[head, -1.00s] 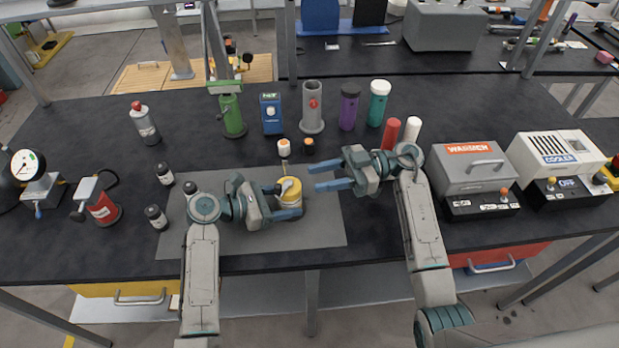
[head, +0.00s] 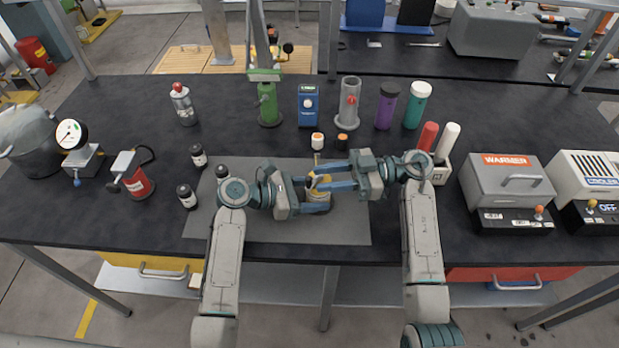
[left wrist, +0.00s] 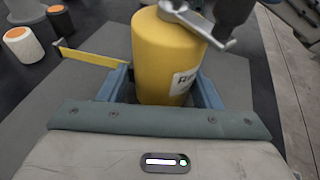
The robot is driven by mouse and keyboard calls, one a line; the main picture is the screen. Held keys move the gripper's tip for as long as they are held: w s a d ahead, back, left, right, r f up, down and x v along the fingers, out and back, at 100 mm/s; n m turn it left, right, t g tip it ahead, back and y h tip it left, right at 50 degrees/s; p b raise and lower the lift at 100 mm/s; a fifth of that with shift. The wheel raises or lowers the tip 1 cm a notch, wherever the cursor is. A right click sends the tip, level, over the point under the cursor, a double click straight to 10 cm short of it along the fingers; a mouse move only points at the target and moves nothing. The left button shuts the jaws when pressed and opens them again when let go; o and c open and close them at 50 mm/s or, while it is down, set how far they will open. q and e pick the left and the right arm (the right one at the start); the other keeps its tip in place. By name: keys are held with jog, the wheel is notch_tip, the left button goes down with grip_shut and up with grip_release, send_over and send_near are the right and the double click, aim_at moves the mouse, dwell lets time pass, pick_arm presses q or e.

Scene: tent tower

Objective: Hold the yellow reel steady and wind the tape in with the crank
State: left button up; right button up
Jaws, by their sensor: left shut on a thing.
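The yellow reel (head: 319,196) stands upright on the grey mat (head: 350,228); in the left wrist view its yellow body (left wrist: 160,60) carries a white label. My left gripper (head: 314,199) is shut around the reel's sides; its fingers show on both sides in the left wrist view. A silver crank (left wrist: 195,20) lies across the reel's top, with a dark upright piece at its outer end. Yellow tape (left wrist: 88,56) runs out to the left there. My right gripper (head: 318,179) is at the reel's top, fingers apart; whether the crank knob is between them is hidden.
Two small orange-capped bottles (head: 317,141) stand just behind the reel. A white holder (head: 441,172) with red and white tubes is near my right wrist, with the warmer (head: 507,185) beyond.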

aim_at(309, 178)
jog(key=shift+s+a, duration=0.2)
jog(key=shift+a, duration=0.9)
jog(key=shift+s+a, duration=0.15)
jog(key=shift+a, duration=0.9)
jog(key=shift+c, duration=0.4)
grip_shut()
jog(key=shift+w+a+m+t, duration=0.15)
jog(key=shift+m+t, duration=0.4)
jog(key=shift+t, duration=0.3)
jog(key=shift+w+a+m+t, duration=0.1)
jog(key=shift+m+t, duration=0.4)
jog(key=shift+t, duration=0.3)
jog(key=shift+w+a+m+t, duration=0.15)
jog(key=shift+m+t, duration=0.4)
jog(key=shift+t, duration=0.3)
jog(key=shift+o, duration=0.4)
grip_release()
jog(key=s+d, duration=0.1)
jog(key=d, duration=1.1)
jog(key=shift+s, duration=0.2)
